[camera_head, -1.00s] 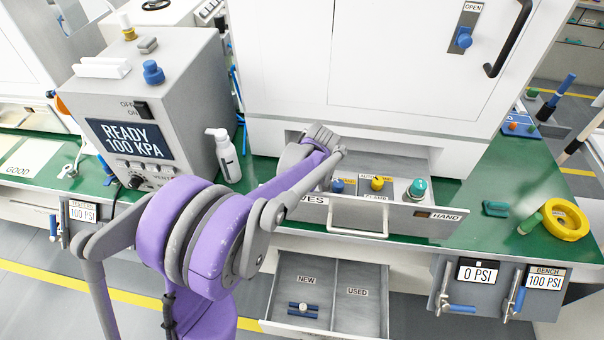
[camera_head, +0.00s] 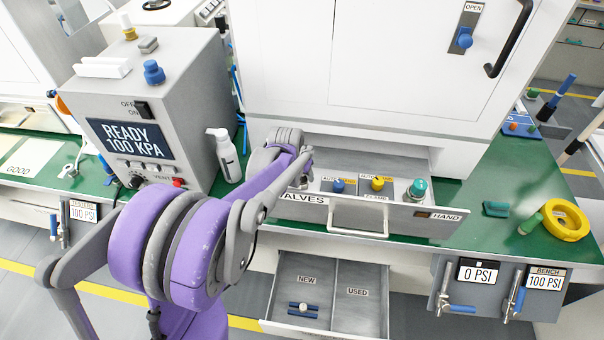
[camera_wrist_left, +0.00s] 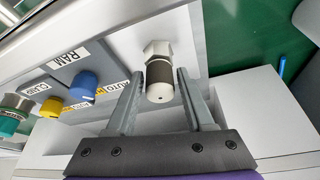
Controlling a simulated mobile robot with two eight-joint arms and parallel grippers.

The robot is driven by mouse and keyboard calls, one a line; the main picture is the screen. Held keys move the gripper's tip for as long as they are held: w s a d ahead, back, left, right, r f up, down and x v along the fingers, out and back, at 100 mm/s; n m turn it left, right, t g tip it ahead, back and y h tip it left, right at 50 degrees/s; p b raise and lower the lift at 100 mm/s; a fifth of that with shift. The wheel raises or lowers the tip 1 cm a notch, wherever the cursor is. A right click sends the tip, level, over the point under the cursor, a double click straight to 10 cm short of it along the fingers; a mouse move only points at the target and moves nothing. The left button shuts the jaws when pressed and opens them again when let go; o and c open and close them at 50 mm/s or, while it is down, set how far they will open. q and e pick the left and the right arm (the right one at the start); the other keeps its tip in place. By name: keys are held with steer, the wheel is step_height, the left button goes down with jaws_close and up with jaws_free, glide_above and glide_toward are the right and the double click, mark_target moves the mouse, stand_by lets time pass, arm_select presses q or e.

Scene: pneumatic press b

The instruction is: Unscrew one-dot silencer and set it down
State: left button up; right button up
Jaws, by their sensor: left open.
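The one-dot silencer (camera_wrist_left: 159,82) is a short cylinder with a dark band and a pale end cap bearing one small dark dot. It sits on a light hex fitting on the valve panel (camera_wrist_left: 112,62). My left gripper (camera_wrist_left: 162,92) is open, with one finger on each side of the silencer and gaps between. In the head view my left gripper (camera_head: 301,182) is at the left end of the open valve drawer (camera_head: 420,216); my arm hides the silencer there. My right gripper is not in view.
Blue (camera_head: 338,186), yellow (camera_head: 377,184) and teal (camera_head: 417,189) knobs stand right of the gripper in the drawer. Below, an open drawer has NEW and USED compartments; a small white part on blue bars (camera_head: 303,308) lies in NEW. USED (camera_head: 357,310) is empty.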

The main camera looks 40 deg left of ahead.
arm_select(q)
steer(key=c, duration=0.7)
steer(key=n+y, duration=0.1)
steer(key=n, duration=0.2)
steer(key=n+g, duration=0.1)
steer(key=n, duration=0.1)
steer(key=shift+w+n+y, duration=0.1)
steer(key=shift+n+y, duration=0.3)
steer(key=shift+c, duration=0.2)
steer(key=n+g, duration=0.1)
steer(key=n, duration=0.2)
steer(key=n+g+y, duration=0.1)
steer(key=n, duration=0.2)
steer(key=o, duration=0.7)
steer(key=shift+o, duration=0.2)
steer(key=m+t, duration=0.1)
steer(key=m, duration=0.2)
steer(key=m+t+h, duration=0.1)
steer(key=m, duration=0.2)
steer(key=m+h, duration=0.1)
steer(key=m, duration=0.2)
steer(key=m+t, duration=0.1)
steer(key=m, duration=0.1)
steer(key=shift+m+h, duration=0.4)
